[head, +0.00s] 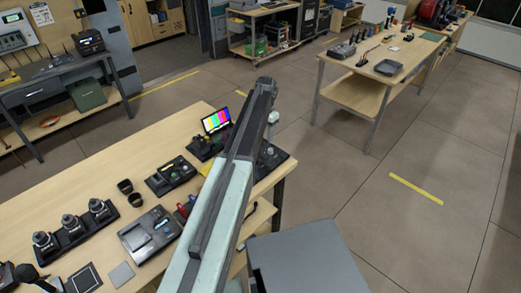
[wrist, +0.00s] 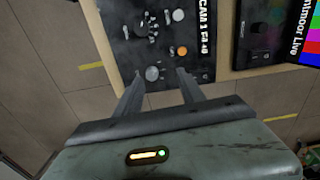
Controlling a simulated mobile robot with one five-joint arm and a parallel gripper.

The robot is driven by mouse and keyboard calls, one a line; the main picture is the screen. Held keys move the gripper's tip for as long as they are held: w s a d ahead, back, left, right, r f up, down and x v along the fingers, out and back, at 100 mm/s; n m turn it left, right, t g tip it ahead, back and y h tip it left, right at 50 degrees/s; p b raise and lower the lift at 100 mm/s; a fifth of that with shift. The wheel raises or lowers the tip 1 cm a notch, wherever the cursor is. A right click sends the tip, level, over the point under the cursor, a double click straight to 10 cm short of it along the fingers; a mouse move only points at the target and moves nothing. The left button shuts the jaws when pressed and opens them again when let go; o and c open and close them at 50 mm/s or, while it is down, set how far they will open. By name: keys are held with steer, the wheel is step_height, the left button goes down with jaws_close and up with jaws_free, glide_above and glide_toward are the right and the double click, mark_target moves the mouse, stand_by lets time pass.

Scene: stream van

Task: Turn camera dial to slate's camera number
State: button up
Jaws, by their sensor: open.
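In the wrist view a black control panel (wrist: 164,60) lies at the top, with a display strip (wrist: 205,25) reading what looks like "CAM 1". The panel carries a grey knob (wrist: 152,73), a pale knob (wrist: 178,15), an orange button (wrist: 182,50) and a larger dial (wrist: 140,27). I cannot tell which is the camera dial. My gripper (wrist: 158,78) is open, its fingertips near the panel's lower edge, close to the grey knob. In the head view the panel (head: 277,160) is partly hidden by my arm. I cannot read a camera number on any slate.
A colour-bar monitor (head: 216,120) stands at the bench's far end, left of my arm; it shows at right in the wrist view (wrist: 302,45). Several devices sit on the wooden bench (head: 160,140). Open floor (head: 350,195) lies to the right.

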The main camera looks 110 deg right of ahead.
mark_target(271, 149)
steer(key=s, duration=0.1)
steer(key=s+a, duration=0.1)
steer(key=shift+s+m, duration=0.3)
steer(key=shift+s, duration=0.1)
step_height(271, 149, down, 8)
steer(key=b, duration=0.8)
steer(key=shift+w, duration=0.15)
steer(key=shift+r, duration=0.1)
jaws_close()
